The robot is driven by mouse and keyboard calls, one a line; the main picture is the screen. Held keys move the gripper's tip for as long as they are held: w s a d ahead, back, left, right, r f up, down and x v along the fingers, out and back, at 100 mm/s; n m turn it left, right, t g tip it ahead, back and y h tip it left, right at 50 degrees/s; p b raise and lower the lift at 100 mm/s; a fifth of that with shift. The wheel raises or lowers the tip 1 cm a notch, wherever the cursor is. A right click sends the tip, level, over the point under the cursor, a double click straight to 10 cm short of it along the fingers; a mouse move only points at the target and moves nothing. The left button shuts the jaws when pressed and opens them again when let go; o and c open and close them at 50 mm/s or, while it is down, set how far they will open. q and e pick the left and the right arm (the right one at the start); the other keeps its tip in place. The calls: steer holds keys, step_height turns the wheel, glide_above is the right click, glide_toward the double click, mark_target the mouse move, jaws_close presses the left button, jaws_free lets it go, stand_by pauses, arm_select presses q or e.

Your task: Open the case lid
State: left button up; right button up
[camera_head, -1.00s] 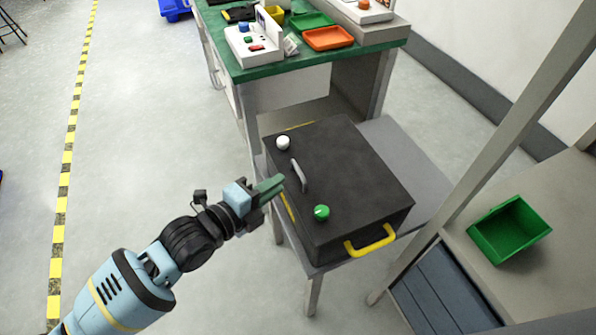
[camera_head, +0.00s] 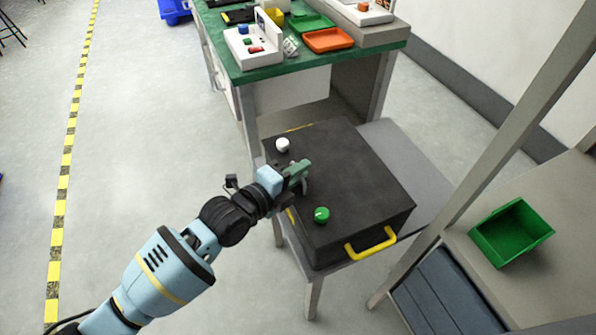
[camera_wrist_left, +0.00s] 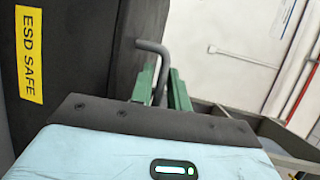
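The black case (camera_head: 355,185) sits closed on a grey stand, its lid flat. A grey bar handle (camera_head: 306,186) is on its lid near the left edge, with a white knob (camera_head: 282,145) and a green knob (camera_head: 321,215) on either side. My left gripper (camera_head: 298,172) is at the handle and hides most of it in the head view. In the left wrist view the bent handle (camera_wrist_left: 154,47) passes between the two green fingers (camera_wrist_left: 162,88), which stand apart with gaps beside the bar. My right gripper is out of view.
A yellow carry handle (camera_head: 371,243) sticks out from the case front. A green-topped bench (camera_head: 262,62) with trays and devices stands behind. A grey post and a shelf (camera_head: 560,215) with a green bin (camera_head: 511,232) stand at the right. Floor is open at left.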

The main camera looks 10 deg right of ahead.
arm_select(q)
steer(key=shift+c, duration=0.3)
jaws_close()
steer(key=shift+r, duration=0.1)
